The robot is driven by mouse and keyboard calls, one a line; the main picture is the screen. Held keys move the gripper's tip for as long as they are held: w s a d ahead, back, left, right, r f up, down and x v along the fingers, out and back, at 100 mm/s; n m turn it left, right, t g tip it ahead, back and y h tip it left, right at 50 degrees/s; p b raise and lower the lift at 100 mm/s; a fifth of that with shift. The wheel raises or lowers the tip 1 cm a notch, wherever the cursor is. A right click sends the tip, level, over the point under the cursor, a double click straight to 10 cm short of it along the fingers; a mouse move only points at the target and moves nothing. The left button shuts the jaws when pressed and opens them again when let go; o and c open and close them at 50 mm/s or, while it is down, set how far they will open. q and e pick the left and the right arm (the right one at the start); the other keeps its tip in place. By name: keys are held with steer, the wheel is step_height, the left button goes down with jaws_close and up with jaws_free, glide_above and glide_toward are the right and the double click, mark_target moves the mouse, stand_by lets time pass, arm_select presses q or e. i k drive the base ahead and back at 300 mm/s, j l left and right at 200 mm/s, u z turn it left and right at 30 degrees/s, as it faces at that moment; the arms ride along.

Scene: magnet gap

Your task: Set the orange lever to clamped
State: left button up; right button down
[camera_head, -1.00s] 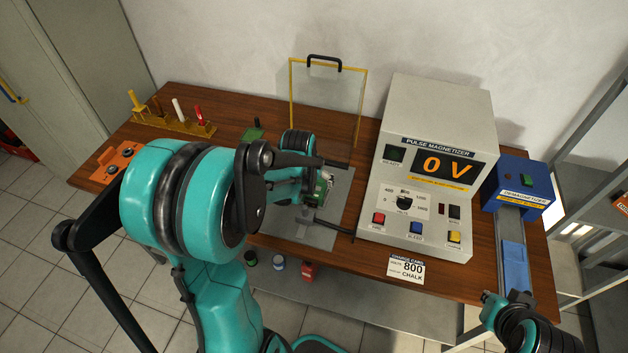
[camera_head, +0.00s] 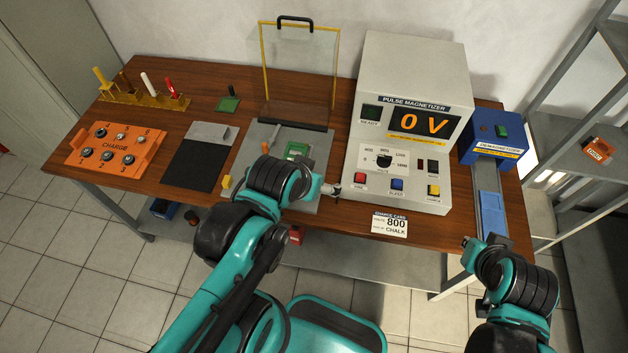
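The lever shows as a thin grey rod with an orange end (camera_head: 265,147), slanting over the grey fixture plate (camera_head: 252,160) in the middle of the bench. My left gripper (camera_head: 335,189) is at the plate's front right corner, beside the magnetizer, right of and nearer than the lever. Its fingers are too small to read, and my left arm hides the plate's front part. My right gripper (camera_head: 470,246) is at the front right, near the blue demagnetizer's slide (camera_head: 491,214). Its finger opening is unclear.
The pulse magnetizer (camera_head: 412,110) reads 0 V, right of the plate. A clear yellow-framed guard (camera_head: 300,70) stands behind the plate. A card (camera_head: 389,224) lies in front.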

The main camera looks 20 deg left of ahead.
mark_target(266, 147)
steer(key=u, duration=1.25)
steer(key=i+j+z, duration=0.1)
steer(key=z, duration=0.35)
steer(key=j+z, duration=0.4)
steer(key=i+j+z, duration=0.1)
steer(key=j+z, duration=0.15)
steer(key=z, duration=0.2)
